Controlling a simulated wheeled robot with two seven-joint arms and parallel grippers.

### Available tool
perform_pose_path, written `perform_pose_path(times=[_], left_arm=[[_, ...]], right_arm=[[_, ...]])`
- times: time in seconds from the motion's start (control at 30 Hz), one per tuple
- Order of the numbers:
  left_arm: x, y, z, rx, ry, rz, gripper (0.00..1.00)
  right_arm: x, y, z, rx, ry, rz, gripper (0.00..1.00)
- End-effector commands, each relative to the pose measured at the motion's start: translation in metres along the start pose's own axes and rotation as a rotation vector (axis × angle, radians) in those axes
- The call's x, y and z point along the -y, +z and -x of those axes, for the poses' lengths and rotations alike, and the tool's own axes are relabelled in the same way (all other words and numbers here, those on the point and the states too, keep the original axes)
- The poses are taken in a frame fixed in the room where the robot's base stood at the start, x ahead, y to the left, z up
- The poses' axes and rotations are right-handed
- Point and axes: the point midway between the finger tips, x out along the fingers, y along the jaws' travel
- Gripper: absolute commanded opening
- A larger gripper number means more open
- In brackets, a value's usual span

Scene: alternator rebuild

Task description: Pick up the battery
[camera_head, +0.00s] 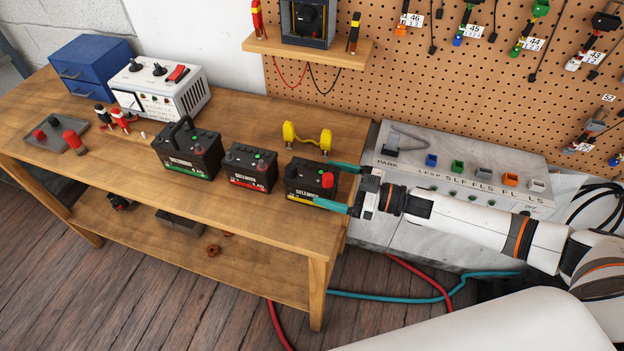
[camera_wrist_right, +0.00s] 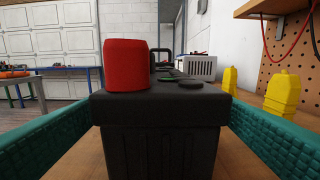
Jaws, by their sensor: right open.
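Three black batteries stand upright in a row on the wooden bench. The rightmost one (camera_head: 300,180) has a yellow stripe and a red cap (camera_head: 327,180) on its near right corner. My right gripper (camera_head: 324,184) is open at that battery's right end, with one teal finger toward its back side and one toward its front. In the right wrist view, the battery (camera_wrist_right: 160,130) sits centred between the two teal fingers, with small gaps on both sides. The middle battery (camera_head: 250,168) and the larger left battery (camera_head: 188,155) stand apart from my gripper. My left gripper is not in view.
A grey panel with coloured connectors (camera_head: 460,165) lies right of the bench (camera_head: 270,215). A white charger-like box (camera_head: 160,90) and a blue drawer box (camera_head: 90,65) stand at the left. The bench front is clear.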

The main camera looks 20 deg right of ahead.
Motion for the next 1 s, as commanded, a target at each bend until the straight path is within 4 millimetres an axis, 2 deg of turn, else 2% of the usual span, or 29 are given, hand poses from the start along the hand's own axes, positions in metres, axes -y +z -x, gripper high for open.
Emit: perform_pose_path(times=[0.03, 0.2, 0.47, 0.57, 1.0], left_arm=[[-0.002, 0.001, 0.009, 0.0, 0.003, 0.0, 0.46], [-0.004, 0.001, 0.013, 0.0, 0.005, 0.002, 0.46], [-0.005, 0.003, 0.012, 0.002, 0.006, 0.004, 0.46], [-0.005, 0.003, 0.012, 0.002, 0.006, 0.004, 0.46], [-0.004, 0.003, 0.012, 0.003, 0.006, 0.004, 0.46]], right_arm=[[0.0, 0.004, -0.01, 0.003, 0.0, -0.002, 0.89], [0.0, 0.001, -0.03, 0.002, 0.0, -0.001, 0.89], [0.0, -0.001, -0.033, 0.0, 0.0, 0.0, 0.89], [0.0, -0.001, -0.033, 0.0, 0.0, 0.0, 0.76], [0.0, 0.0, -0.033, 0.0, 0.0, 0.0, 0.04]])
